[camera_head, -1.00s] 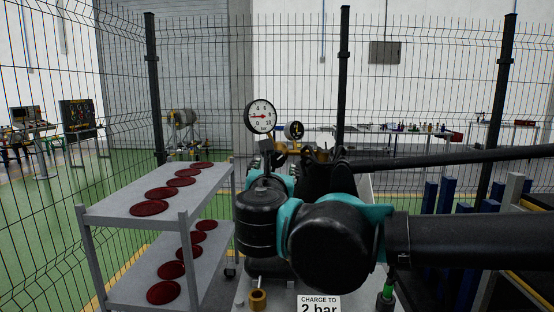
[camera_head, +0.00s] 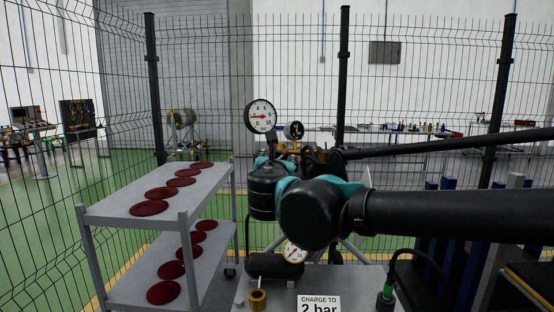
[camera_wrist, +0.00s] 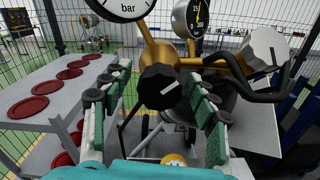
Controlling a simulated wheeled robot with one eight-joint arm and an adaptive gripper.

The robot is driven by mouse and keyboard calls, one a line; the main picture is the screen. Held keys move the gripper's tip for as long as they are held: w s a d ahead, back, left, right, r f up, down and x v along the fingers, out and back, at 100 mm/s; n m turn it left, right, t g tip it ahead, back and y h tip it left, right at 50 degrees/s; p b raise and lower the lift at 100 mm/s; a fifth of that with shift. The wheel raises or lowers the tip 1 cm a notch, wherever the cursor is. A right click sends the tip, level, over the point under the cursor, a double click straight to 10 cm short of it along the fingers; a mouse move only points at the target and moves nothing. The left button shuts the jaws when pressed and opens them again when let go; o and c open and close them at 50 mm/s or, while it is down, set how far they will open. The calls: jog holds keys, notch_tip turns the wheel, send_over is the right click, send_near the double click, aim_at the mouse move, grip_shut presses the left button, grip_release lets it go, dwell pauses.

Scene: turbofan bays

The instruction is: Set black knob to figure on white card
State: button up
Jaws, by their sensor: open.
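The black knob (camera_wrist: 160,87), faceted with a white line, sits on brass pipework in the middle of the wrist view. My gripper (camera_wrist: 153,84) is open, its green-padded fingers on either side of the knob with gaps visible. In the head view my arm hides the knob. The white card (camera_head: 318,303) at the bottom reads "CHARGE TO 2 bar". The large bar gauge (camera_head: 261,116) has its needle pointing left; its lower part shows at the top of the wrist view (camera_wrist: 122,6).
A smaller dark-faced gauge (camera_head: 294,130) stands right of the large one. A grey knob (camera_wrist: 265,50) and a black curved handle (camera_wrist: 250,92) are right of my fingers. A lower gauge (camera_head: 294,252) shows beneath my arm. A grey shelf cart (camera_head: 110,212) with red discs stands left.

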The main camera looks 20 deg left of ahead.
jog(key=c, duration=1.1)
jog(key=shift+m, duration=0.6)
jog(key=shift+c, duration=0.3)
jog(key=o, duration=1.2)
jog(key=shift+c, duration=0.2)
jog(key=v, duration=1.2)
jog(key=shift+d, duration=0.1)
